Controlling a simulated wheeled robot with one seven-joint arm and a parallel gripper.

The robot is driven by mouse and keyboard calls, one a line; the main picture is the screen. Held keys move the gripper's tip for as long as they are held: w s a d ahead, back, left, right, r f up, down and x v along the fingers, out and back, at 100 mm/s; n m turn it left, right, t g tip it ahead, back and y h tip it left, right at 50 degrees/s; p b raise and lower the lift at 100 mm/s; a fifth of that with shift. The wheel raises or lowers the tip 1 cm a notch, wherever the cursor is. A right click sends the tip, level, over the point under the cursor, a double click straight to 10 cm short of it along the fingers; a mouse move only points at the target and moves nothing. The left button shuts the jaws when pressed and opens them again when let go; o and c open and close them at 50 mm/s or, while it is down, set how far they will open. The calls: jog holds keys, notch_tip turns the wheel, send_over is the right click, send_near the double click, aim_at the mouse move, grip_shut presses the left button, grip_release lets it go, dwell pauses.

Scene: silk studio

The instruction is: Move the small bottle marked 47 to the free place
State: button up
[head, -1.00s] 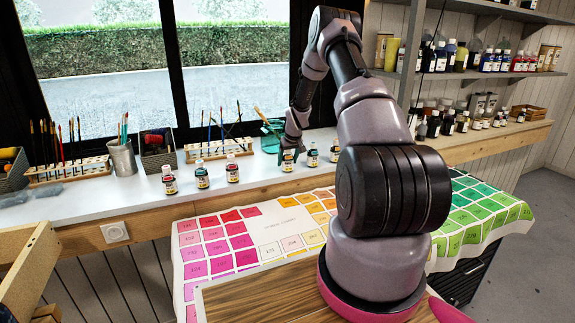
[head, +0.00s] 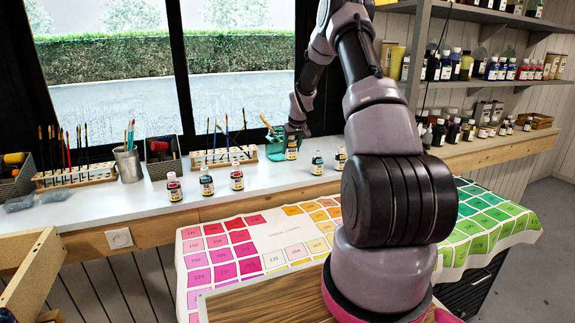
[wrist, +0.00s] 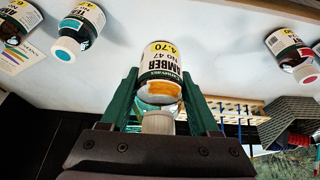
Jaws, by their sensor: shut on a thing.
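In the head view the bottle (head: 291,153) hangs below my gripper (head: 292,135), raised above the counter and looking upright. Below it, the row has a gap between the third bottle from the left (head: 237,178) and a teal-topped bottle (head: 317,164).
Two more bottles, red-capped (head: 174,188) and blue-capped (head: 206,183), stand on the white counter (head: 140,208) at left. A pale-capped bottle (head: 340,159) stands at right. Behind are a brush rack (head: 222,157) and a teal container (head: 274,148). A colour chart (head: 245,242) lies in front.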

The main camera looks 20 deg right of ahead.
jog(key=a+n, duration=0.2)
jog(key=a, duration=0.8)
jog(key=shift+y, duration=0.4)
jog(key=f, duration=0.1)
jog(key=a+f, duration=0.1)
jog(key=f, duration=0.3)
jog(key=shift+a, duration=0.25)
jog(key=shift+f, duration=2.05)
jog(key=o, duration=1.5)
jog(key=shift+f, duration=0.15)
jog(key=shift+c, duration=0.2)
